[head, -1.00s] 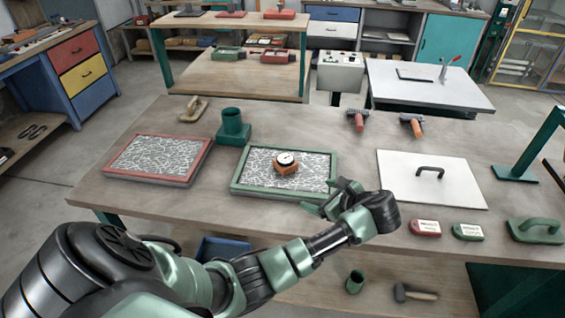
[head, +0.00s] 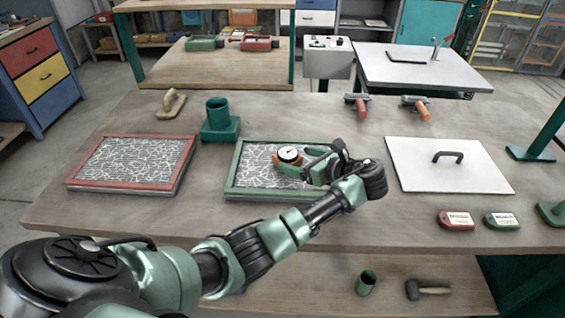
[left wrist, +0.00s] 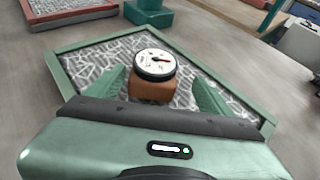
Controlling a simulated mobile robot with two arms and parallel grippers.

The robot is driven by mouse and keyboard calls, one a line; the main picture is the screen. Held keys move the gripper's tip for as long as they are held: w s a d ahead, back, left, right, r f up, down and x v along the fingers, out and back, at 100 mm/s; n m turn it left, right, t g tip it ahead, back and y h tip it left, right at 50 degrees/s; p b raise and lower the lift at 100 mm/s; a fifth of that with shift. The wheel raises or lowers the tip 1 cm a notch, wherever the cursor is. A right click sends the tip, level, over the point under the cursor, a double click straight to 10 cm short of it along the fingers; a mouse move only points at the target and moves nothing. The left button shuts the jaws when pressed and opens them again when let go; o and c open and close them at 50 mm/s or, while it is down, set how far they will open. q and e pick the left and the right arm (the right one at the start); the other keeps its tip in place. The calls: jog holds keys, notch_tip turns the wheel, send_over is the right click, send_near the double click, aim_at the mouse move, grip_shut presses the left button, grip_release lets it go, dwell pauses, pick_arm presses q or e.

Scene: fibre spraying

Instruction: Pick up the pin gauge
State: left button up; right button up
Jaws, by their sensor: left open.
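The pin gauge (head: 289,154) has a round white dial with a black rim on an orange-brown body. It rests on the fibre mat inside the green-framed tray (head: 232,182). In the left wrist view the gauge (left wrist: 154,66) stands between the two green fingers of my left gripper (left wrist: 158,90), with its body in front of the palm. The fingers are open, one on each side, and a small gap shows beside the body. In the head view my left gripper (head: 318,162) reaches in from the right of the gauge and partly hides it. My right gripper does not show.
A red-framed tray (head: 73,170) lies to the left. A green cup holder (head: 220,122) stands behind the trays. A white board with a handle (head: 450,178) lies to the right, with red (head: 456,221) and green tags (head: 501,221) in front of it.

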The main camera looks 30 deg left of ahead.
aim_at(281, 156)
pick_arm(q)
jog(key=shift+x, duration=1.1)
jog(key=x, duration=0.1)
jog(key=p+x, duration=0.1)
jog(key=x, duration=0.3)
jog(key=shift+s+a, duration=0.15)
jog(key=shift+s, duration=0.25)
grip_shut()
